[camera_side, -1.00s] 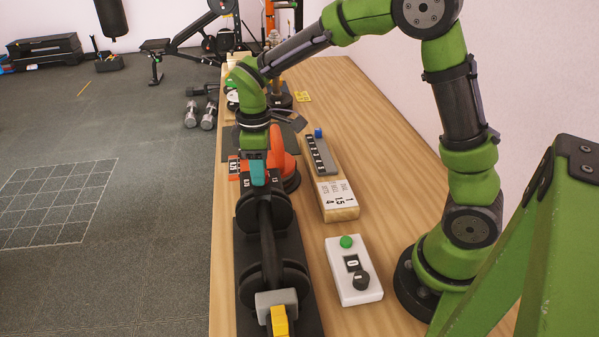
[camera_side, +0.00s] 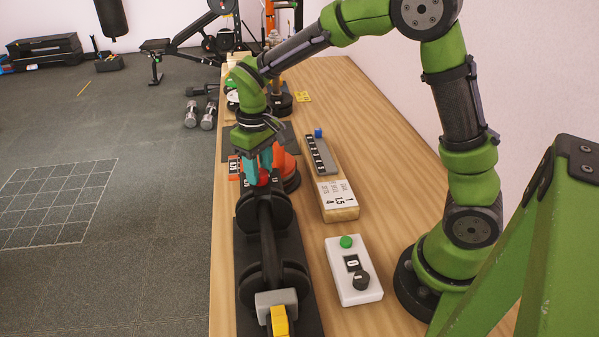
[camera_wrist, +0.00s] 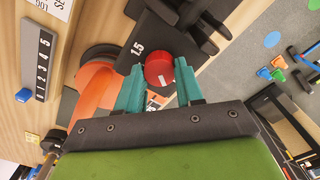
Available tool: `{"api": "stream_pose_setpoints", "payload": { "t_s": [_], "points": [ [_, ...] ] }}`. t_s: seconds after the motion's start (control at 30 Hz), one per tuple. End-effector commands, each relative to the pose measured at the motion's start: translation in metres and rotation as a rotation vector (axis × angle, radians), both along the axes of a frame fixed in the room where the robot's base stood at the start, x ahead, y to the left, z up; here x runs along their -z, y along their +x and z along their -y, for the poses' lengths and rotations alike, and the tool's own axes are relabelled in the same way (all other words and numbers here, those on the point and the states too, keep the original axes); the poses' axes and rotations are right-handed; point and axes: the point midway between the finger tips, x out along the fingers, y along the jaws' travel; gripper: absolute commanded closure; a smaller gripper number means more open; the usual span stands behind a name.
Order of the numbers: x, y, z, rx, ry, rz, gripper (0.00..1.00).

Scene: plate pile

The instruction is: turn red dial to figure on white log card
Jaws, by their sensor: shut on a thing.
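The red dial (camera_wrist: 158,69) shows between my teal fingertips in the wrist view, a white mark on its side. A black plate with a white figure, seemingly 15 (camera_wrist: 137,48), is beside it. My gripper (camera_wrist: 159,80) is shut on the dial, one finger on either side. In the side view, my gripper (camera_side: 262,168) is at the far end of the black dumbbell stand, and a little of the dial shows between the fingers. The white log card (camera_side: 336,192) lies on a wooden block to the right; its large print is sideways and hard to read.
A dumbbell (camera_side: 267,245) lies on the black stand, near my gripper. An orange round-based thing (camera_side: 287,167) is just right of my gripper. A grey slider scale (camera_side: 318,158) and a white box with a green button (camera_side: 346,242) stand on the bench.

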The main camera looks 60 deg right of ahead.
Motion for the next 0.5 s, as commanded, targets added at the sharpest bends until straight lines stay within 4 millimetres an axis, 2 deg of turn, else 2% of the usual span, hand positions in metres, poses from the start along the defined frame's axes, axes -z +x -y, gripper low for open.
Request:
{"api": "stream_pose_setpoints", "payload": {
  "t_s": [0.2,0.5],
  "points": [
    [-0.0007,0.0004,0.0001,0.182,0.000,0.002,0.94],
    [-0.0002,0.0001,0.0005,0.357,0.000,0.001,0.94]
  ]
}}
